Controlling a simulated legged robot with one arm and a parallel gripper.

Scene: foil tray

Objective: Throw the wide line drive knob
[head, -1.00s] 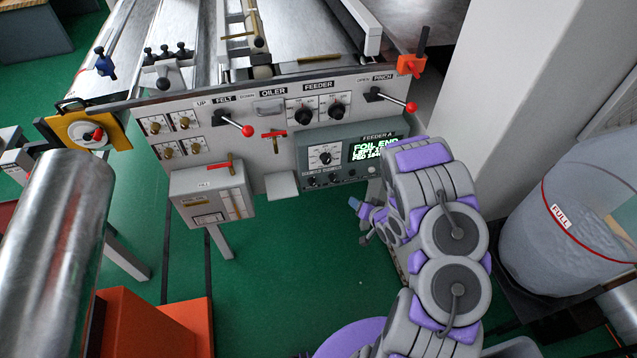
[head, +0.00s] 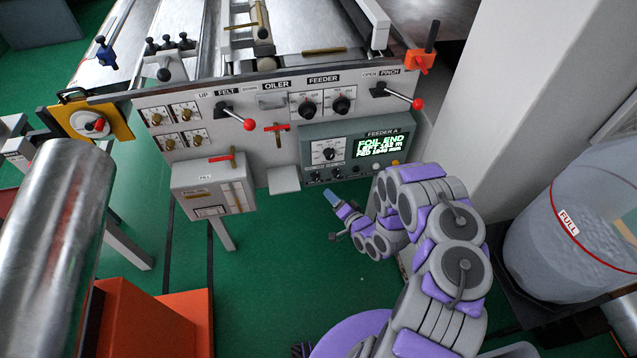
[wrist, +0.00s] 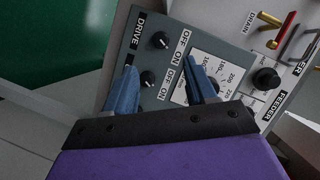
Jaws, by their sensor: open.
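The grey feeder box (head: 355,150) with a lit display is on the machine's front panel. Along its bottom edge is a row of small black knobs (head: 316,179); their labels are too small to read in the head view. In the wrist view, two small black knobs, an upper one (wrist: 160,40) and a lower one (wrist: 148,79), have OFF/ON marks, with the word DRIVE nearby. I cannot tell which is the wide line one. My gripper (head: 332,198) is open and empty, below the box and apart from it. In the wrist view its blue fingers (wrist: 160,68) frame the lower knob.
A dial knob (head: 329,154) sits left of the display. Red-tipped levers (head: 248,124) and (head: 417,104) stick out above the box. A grey box (head: 213,184) hangs to the left. A wall column (head: 510,100) and a clear bin (head: 570,215) stand to the right.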

